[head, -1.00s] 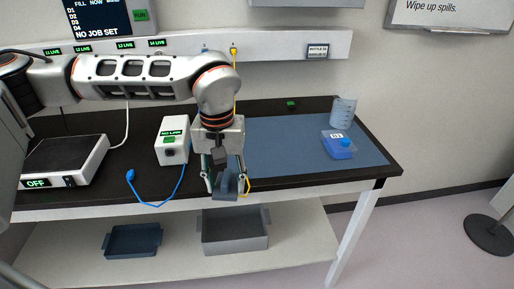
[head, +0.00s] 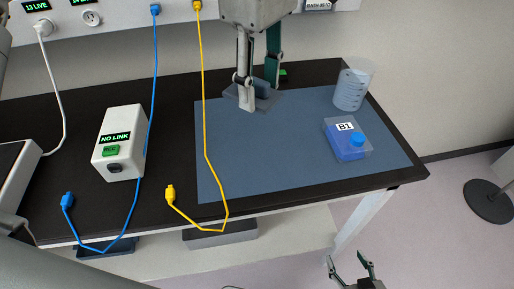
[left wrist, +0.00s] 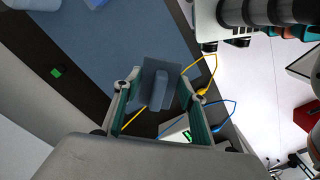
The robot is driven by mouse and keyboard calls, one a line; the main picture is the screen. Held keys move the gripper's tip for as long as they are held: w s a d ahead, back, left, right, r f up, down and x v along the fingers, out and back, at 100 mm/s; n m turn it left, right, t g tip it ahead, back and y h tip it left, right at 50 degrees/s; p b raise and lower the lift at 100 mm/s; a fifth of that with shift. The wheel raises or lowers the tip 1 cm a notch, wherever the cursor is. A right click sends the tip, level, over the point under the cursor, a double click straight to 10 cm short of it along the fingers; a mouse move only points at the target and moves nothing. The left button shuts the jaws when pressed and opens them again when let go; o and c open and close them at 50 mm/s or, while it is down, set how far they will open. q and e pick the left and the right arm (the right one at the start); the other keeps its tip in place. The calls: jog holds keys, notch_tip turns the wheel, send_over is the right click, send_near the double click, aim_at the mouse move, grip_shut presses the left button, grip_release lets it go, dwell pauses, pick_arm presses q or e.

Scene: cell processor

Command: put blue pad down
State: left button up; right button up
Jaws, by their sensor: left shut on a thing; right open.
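My left gripper (head: 258,82) is shut on the blue pad (head: 266,101), a small slate-blue plate with a raised grip. It is over the back left part of the blue mat (head: 270,150). The pad also shows between the fingers in the left wrist view (left wrist: 148,80). Whether the pad touches the mat is hard to tell. My right gripper (head: 350,264) is open and empty, low in front of the table.
A yellow cable (head: 204,120) crosses the mat's left side. A white NO LINK box (head: 119,148) and a blue cable (head: 150,110) are left.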

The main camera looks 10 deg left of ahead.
aim_at(258, 164)
pick_arm(q)
notch_tip(258, 164, down, 18)
jog(key=shift+f+b, duration=0.1)
jog(key=shift+b, duration=0.25)
jog(key=o, duration=0.7)
jog(key=shift+f, duration=0.1)
jog(key=o, duration=0.4)
notch_tip(258, 164, up, 12)
jog(key=shift+r, duration=0.2)
